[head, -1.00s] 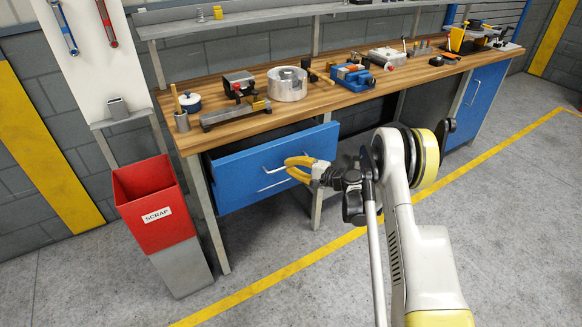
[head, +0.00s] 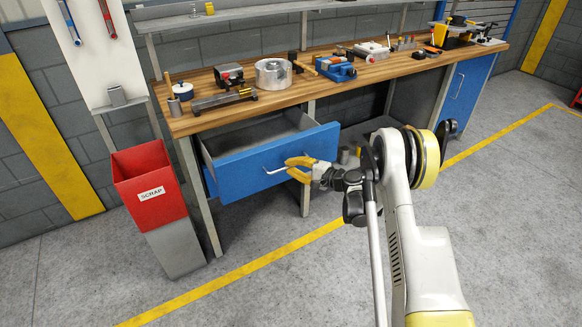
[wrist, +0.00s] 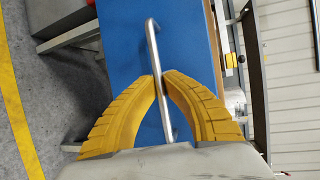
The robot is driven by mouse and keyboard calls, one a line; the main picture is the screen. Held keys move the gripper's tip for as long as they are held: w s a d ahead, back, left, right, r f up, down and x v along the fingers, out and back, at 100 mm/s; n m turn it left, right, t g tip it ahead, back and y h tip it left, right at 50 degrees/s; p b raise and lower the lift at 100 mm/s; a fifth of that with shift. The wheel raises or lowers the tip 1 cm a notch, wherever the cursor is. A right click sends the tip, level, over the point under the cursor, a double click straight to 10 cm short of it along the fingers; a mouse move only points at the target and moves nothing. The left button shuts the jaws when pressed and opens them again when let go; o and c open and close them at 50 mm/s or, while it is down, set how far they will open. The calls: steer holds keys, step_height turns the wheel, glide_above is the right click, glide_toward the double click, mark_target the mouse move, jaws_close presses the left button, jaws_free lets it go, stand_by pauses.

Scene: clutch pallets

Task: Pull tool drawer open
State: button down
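The blue-fronted tool drawer (head: 235,165) under the workbench stands pulled out, and its grey interior shows from above in the head view. Its silver bar handle (head: 275,171) runs across the front. My gripper (head: 300,168), with yellow fingers, is at the right part of the handle. In the wrist view the handle (wrist: 152,40) passes between the fingertips of my gripper (wrist: 159,80), which are closed together on it. The blue drawer front (wrist: 125,30) lies behind the handle there. The drawer's lower surroundings are hidden behind its front.
The wooden workbench (head: 205,121) above holds a vise, a round metal part and several tools. A red scrap bin (head: 150,190) stands left of the drawer. A blue cabinet door (head: 465,90) is at the far right. The floor in front is clear, with a yellow line.

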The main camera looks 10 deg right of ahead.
steer(key=c, duration=1.5)
jaws_free()
steer(key=shift+a, duration=0.15)
steer(key=v, duration=1.2)
steer(key=shift+r, duration=0.1)
